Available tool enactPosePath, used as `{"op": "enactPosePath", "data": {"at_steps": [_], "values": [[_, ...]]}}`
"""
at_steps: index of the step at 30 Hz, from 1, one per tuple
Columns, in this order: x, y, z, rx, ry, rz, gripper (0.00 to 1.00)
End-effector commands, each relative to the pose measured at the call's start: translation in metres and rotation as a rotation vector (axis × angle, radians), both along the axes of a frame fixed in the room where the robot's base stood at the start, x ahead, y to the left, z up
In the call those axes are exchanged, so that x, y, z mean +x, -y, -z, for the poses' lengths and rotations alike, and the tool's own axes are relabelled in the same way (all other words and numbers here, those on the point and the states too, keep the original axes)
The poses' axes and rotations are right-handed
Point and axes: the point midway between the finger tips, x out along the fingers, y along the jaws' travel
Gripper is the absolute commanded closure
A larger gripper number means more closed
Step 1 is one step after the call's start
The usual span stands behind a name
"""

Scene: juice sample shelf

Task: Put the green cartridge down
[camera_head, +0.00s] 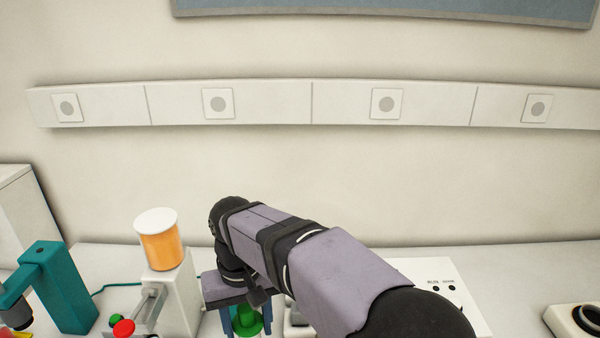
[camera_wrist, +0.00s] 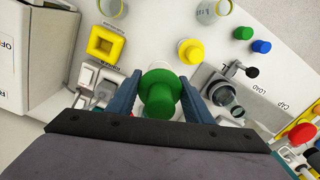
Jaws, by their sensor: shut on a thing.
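The green cartridge (camera_wrist: 160,92) sits between the two blue fingers of my gripper (camera_wrist: 158,94) in the wrist view, its round end facing the camera. The gripper is shut on it. In the head view, the green cartridge (camera_head: 247,323) shows low in the picture, below my gripper (camera_head: 246,318) and left of my arm. The fingers hide the cartridge's sides, and I cannot tell whether its far end touches anything.
The wrist view shows a yellow square frame (camera_wrist: 104,43), a yellow-capped piece (camera_wrist: 191,51) and a grey device with a clear vial (camera_wrist: 229,97). In the head view, an orange jar (camera_head: 160,245) tops a white device beside a teal stand (camera_head: 62,287).

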Motion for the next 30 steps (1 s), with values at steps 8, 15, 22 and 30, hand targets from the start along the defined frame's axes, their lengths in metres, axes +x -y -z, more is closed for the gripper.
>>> {"op": "enactPosePath", "data": {"at_steps": [8,15,22,30], "values": [[-0.025,0.027,-0.015,0.000,0.001,-0.285,0.79],[-0.032,0.033,-0.017,0.000,0.000,-0.367,0.79],[-0.030,0.031,-0.016,0.000,0.000,-0.379,0.79],[-0.005,0.005,-0.004,-0.001,-0.002,-0.551,0.79]]}}
